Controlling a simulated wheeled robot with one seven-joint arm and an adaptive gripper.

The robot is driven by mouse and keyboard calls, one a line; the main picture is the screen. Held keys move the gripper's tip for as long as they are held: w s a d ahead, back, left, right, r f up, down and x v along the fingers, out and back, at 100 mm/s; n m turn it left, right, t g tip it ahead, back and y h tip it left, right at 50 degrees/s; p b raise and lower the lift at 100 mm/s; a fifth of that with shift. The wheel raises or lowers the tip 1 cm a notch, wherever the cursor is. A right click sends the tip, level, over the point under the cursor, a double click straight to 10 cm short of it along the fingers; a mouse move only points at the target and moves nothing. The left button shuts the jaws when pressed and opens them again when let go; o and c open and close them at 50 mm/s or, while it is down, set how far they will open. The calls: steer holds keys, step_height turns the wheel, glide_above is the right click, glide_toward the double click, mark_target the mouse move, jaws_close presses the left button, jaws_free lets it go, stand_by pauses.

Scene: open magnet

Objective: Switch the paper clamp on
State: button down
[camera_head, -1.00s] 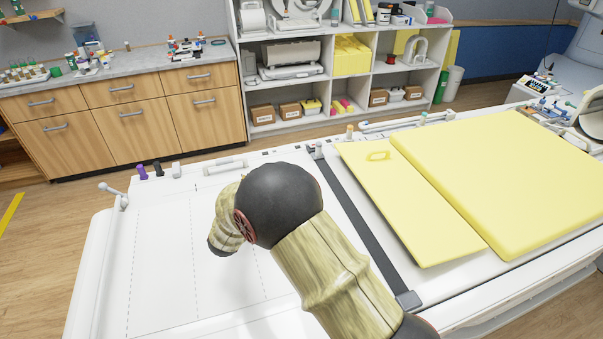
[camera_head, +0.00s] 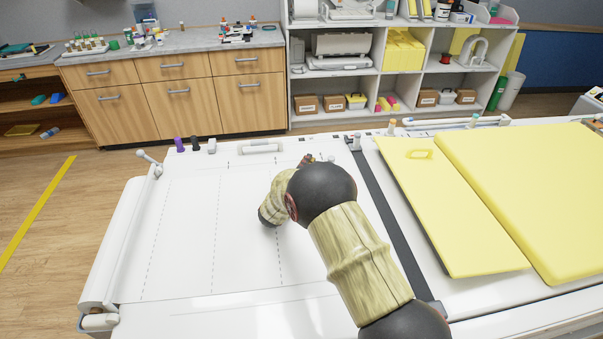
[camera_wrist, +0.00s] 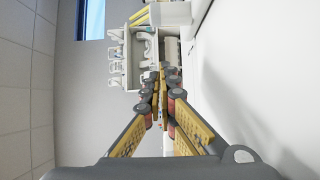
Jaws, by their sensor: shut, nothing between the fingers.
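A white flat-bed machine (camera_head: 185,225) with dashed lines on its bed fills the middle of the head view. Which part is the paper clamp or its switch, I cannot tell. A dark strip (camera_head: 392,215) with grey end pieces crosses the bed right of my arm. Small controls sit along the far edge, partly hidden by my arm. My gripper (camera_head: 307,160) shows only in small part beyond my arm, near that far edge. In the wrist view my gripper (camera_wrist: 160,98) is shut and empty, with its fingers together. Its contact with the machine cannot be told.
A yellow panel (camera_head: 455,215) and a thick yellow slab (camera_head: 530,190) lie right of the strip. A white bar (camera_head: 128,240) with a ball-ended lever (camera_head: 149,156) runs along the left edge. Purple and black pegs (camera_head: 180,145) stand at the far left. The bed's left part is clear.

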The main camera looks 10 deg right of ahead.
steer(key=shift+s+d+b, duration=0.25)
steer(key=shift+s+d, duration=0.15)
steer(key=shift+d, duration=0.5)
steer(key=shift+s+d+b, duration=0.25)
steer(key=shift+s+d, duration=0.1)
steer(key=shift+d, duration=0.5)
steer(key=d+p, duration=0.1)
steer(key=d, duration=0.1)
steer(key=d+p, duration=0.2)
steer(key=d, duration=0.1)
steer(key=shift+r, duration=0.2)
steer(key=shift+d+f, duration=0.15)
steer(key=shift+s, duration=0.1)
